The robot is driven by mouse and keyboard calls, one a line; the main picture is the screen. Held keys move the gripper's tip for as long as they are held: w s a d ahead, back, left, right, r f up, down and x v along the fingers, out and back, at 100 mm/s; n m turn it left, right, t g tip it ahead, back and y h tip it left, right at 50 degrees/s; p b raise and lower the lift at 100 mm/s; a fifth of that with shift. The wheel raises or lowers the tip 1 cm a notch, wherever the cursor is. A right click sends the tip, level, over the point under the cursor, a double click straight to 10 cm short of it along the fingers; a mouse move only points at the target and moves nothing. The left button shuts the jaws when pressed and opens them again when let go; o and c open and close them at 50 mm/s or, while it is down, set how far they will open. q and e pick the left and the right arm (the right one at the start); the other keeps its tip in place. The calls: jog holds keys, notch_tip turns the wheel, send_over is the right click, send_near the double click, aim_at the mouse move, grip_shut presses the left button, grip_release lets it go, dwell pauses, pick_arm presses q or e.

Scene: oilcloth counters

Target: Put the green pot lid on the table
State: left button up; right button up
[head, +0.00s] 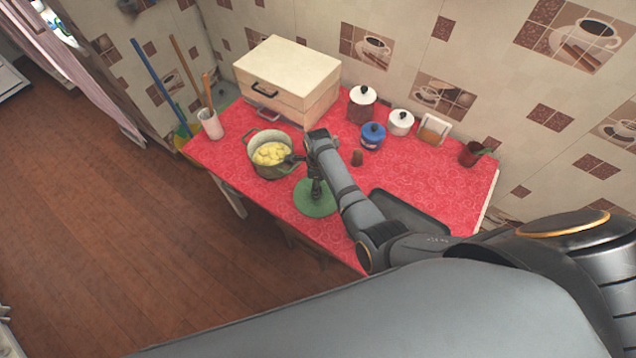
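The green pot lid (306,205) shows in the head view near the front edge of the red-topped table (268,208), right of and in front of the green pot (273,171). The pot is uncovered, with yellow pieces inside. My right gripper (317,192) points down at the middle of the lid, over its knob. The knob is hidden by the gripper, and I cannot tell whether the fingers are closed on it. I also cannot tell whether the lid rests on the cloth or hangs just above it. My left gripper is not in view.
A cream bread box (283,75) stands at the back left, with a utensil cup (210,124) beside it. White-lidded jars (362,104), a blue pot (373,136) and a dark red cup (471,154) line the back. A dark tray (410,212) lies right of my forearm.

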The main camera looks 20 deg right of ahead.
pick_arm(q)
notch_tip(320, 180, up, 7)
jog(key=p, duration=0.5)
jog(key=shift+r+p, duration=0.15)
jog(key=shift+p, duration=0.15)
pick_arm(e)
notch_tip(320, 180, up, 9)
jog(key=shift+f, duration=0.15)
